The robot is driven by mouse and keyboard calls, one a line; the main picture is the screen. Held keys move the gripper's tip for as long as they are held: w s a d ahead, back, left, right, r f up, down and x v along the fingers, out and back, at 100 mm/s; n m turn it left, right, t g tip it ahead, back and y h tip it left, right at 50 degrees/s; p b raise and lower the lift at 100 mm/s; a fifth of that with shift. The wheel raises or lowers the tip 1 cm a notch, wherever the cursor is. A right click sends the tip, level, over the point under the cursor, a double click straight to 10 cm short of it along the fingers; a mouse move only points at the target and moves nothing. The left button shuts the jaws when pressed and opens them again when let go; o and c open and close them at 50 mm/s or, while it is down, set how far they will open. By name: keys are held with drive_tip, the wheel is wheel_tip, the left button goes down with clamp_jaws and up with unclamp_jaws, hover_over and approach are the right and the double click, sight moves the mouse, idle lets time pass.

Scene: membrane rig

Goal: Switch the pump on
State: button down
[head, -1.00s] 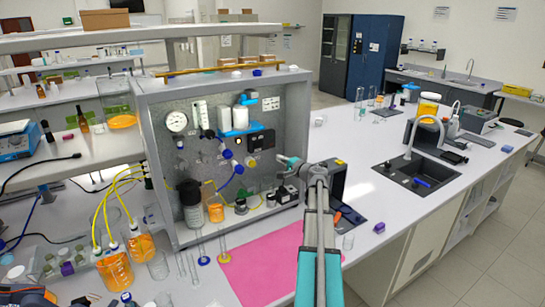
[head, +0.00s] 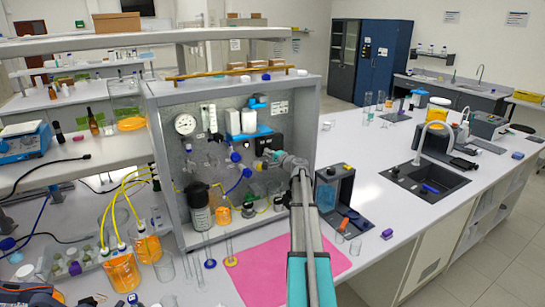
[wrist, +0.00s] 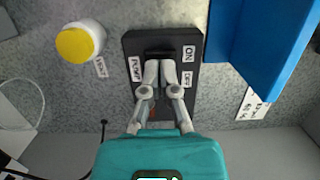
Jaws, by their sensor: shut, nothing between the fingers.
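The pump switch is a black plate (wrist: 184,72) on the grey panel, seen in the wrist view with white labels reading PUMP, ON and OFF. A dark raised part shows on it just beyond my fingertips. My gripper (wrist: 160,66) is shut and empty, with its fingers over the middle of the plate, between the PUMP label and the ON and OFF labels. I cannot tell whether the tips touch the switch. The fingers hide part of it, so its position is unclear. In the head view my gripper (head: 270,157) is at the panel, just below the black box (head: 264,141).
In the wrist view a yellow-capped white knob (wrist: 78,42) is left of the plate and a blue block (wrist: 258,42) is right. A pressure gauge (head: 185,124), bottles and tubing crowd the panel. A pink mat (head: 285,268) lies in front; the bench right is partly clear.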

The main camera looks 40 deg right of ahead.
drive_tip(key=shift+w, duration=0.4)
drive_tip(key=shift+w+m+h, duration=0.3)
drive_tip(key=shift+h, duration=0.1)
drive_tip(key=shift+s+a, duration=0.1)
drive_tip(key=shift+s, duration=0.05)
drive_tip(key=shift+s+a, duration=0.3)
drive_tip(key=shift+s, duration=0.2)
drive_tip(key=s+a, duration=0.4)
drive_tip(key=s, duration=0.7)
drive_tip(key=shift+s+a, duration=0.35)
